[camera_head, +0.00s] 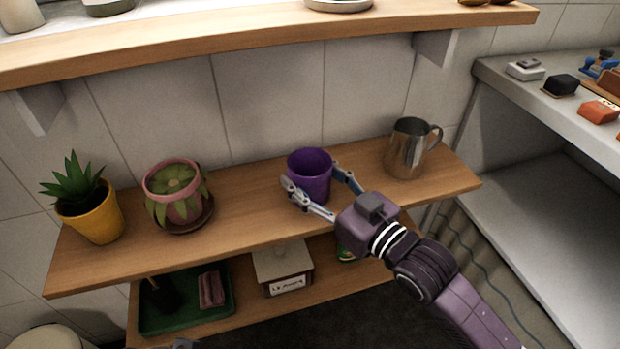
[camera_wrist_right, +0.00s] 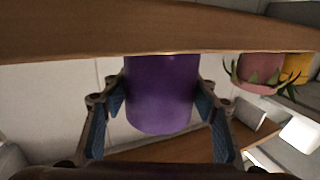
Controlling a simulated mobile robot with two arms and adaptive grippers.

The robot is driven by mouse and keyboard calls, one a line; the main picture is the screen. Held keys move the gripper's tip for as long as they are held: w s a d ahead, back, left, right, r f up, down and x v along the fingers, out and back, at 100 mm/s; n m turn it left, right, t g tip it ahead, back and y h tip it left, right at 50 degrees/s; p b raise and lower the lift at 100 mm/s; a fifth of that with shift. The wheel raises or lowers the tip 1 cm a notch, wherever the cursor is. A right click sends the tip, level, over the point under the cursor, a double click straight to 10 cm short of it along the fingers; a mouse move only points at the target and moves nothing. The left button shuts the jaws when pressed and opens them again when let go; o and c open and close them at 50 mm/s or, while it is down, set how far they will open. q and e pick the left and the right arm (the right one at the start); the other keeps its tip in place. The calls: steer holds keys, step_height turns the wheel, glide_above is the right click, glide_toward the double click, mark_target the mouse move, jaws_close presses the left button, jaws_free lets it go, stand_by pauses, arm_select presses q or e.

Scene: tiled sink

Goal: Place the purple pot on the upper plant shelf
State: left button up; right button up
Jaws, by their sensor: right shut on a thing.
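The purple pot (camera_head: 310,178) is upright and empty-looking at the middle of the wooden shelf with the potted plants (camera_head: 250,218). My right gripper (camera_head: 318,190) reaches in from the front right and is shut on the pot, one finger on each side. In the right wrist view, which looks upside down, the purple pot (camera_wrist_right: 160,92) is between the two fingers (camera_wrist_right: 162,112). Its base end is at the shelf board (camera_wrist_right: 60,35); I cannot tell whether it rests on it or is just above.
A yellow plant pot (camera_head: 95,215) and a pink pot (camera_head: 178,190) stand left of the purple pot. A metal jug (camera_head: 408,148) stands to its right. Another wooden shelf (camera_head: 250,38) runs above. A lower board holds a green tray (camera_head: 185,325) and a box (camera_head: 284,268).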

mark_target(323, 188)
steer(key=shift+f, duration=0.1)
steer(key=o, duration=1.2)
steer(key=v, duration=0.5)
steer(key=shift+s+d+p, duration=0.25)
steer(key=shift+p, duration=0.1)
arm_select(q)
steer(key=shift+w+x, duration=0.2)
steer(key=shift+x, duration=0.75)
arm_select(e)
steer(key=shift+v, duration=3.2)
arm_select(q)
steer(key=shift+d, duration=0.1)
